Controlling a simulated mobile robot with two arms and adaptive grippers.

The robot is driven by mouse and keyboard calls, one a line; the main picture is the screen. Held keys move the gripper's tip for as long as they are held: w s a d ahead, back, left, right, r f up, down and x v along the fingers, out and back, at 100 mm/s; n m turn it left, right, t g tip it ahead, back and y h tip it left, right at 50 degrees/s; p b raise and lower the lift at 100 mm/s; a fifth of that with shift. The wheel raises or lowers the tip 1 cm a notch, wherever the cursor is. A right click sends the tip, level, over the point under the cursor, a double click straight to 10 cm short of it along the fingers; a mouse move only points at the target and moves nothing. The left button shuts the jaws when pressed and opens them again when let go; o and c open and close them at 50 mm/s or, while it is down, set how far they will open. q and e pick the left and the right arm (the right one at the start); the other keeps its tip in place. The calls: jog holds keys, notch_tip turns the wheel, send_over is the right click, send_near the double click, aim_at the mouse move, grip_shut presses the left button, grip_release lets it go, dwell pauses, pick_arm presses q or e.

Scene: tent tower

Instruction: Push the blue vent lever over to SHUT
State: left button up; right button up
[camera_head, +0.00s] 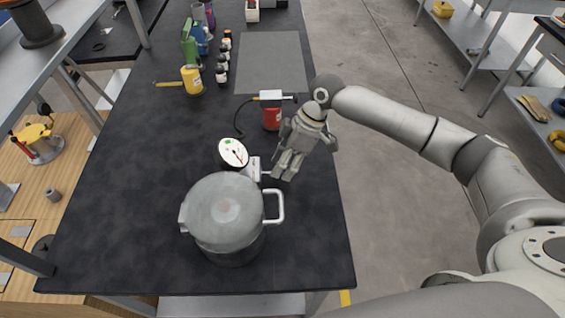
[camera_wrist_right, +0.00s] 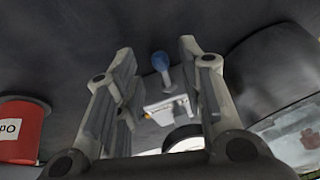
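The blue vent lever shows in the right wrist view as a blue round knob (camera_wrist_right: 160,62) on a short grey stem. The stem rises from a pale block with lettering (camera_wrist_right: 168,108) too small to read. In the head view this block (camera_head: 254,168) sits beside the pot, and the blue knob is not clear there. My right gripper (camera_head: 281,174) points down at the block's right side. In the wrist view its two fingers (camera_wrist_right: 156,52) are apart, with the knob between them in the picture; I cannot see contact. My left gripper is not in view.
A lidded metal pot (camera_head: 225,208) with side handles stands at the front, with a white dial gauge (camera_head: 233,153) behind it. A red can (camera_head: 271,118) stands just behind my right gripper. Bottles line the back left.

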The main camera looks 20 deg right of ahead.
jog(key=shift+s+a+f, duration=0.1)
jog(key=shift+a+f, duration=0.1)
jog(key=shift+f, duration=0.25)
jog(key=c, duration=0.5)
grip_shut()
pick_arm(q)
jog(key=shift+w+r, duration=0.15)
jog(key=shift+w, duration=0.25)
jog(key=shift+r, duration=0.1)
